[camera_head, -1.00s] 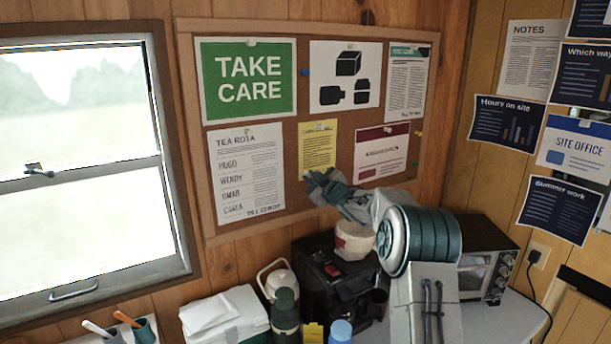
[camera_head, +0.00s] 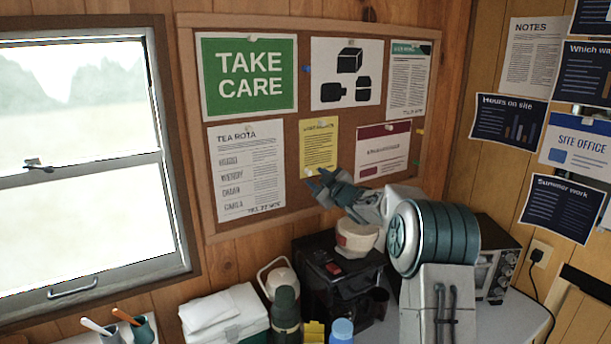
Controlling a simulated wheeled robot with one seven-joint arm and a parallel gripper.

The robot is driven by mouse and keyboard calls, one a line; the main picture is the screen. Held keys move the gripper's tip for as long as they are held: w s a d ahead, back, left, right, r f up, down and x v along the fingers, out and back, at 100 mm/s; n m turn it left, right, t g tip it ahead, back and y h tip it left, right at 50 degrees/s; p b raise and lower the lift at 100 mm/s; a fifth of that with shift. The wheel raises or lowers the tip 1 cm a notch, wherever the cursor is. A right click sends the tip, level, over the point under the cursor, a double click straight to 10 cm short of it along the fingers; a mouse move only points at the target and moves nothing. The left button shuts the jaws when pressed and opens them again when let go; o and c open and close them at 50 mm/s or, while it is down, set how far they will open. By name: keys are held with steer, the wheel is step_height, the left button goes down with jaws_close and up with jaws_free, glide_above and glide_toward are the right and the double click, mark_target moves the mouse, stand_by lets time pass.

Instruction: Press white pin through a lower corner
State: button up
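A yellow sheet (camera_head: 318,146) is on the corkboard (camera_head: 290,195), between the tea rota and the red-banded sheet. A small white spot that looks like the white pin (camera_head: 309,172) shows at its lower left corner. My gripper (camera_head: 316,179) is just below and right of that spot, in front of the board. Its teal fingers look spread, with nothing visible between them. Whether the fingertips touch the board cannot be told. The sheet's lower right corner is close to the gripper.
The tea rota (camera_head: 248,172), the TAKE CARE sign (camera_head: 249,77) and the red-banded sheet (camera_head: 383,152) hang nearby. Below the arm stand a black machine (camera_head: 325,275), a flask (camera_head: 286,310) and an oven (camera_head: 497,260). The window (camera_head: 85,170) is at the left.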

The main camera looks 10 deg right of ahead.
steer(key=s+d+m+g+h+b, duration=0.1)
steer(key=s+d+m+h+b, duration=0.15)
steer(key=s, duration=0.65)
steer(key=s+d+m+g+h+b, duration=0.1)
steer(key=s+d+m+h, duration=0.2)
steer(key=s, duration=0.7)
steer(key=s+a+f+m+g, duration=0.2)
steer(key=s+f+g, duration=0.1)
steer(key=s, duration=0.8)
steer(key=s+a+f+m+g+h, duration=0.1)
steer(key=s+f+g, duration=0.3)
steer(key=s, duration=0.8)
steer(key=s+a+f+m+g, duration=0.3)
steer(key=s+f, duration=0.3)
steer(key=s, duration=0.5)
steer(key=shift+s+a+g, duration=0.35)
steer(key=shift+g, duration=0.15)
steer(key=shift+a, duration=0.1)
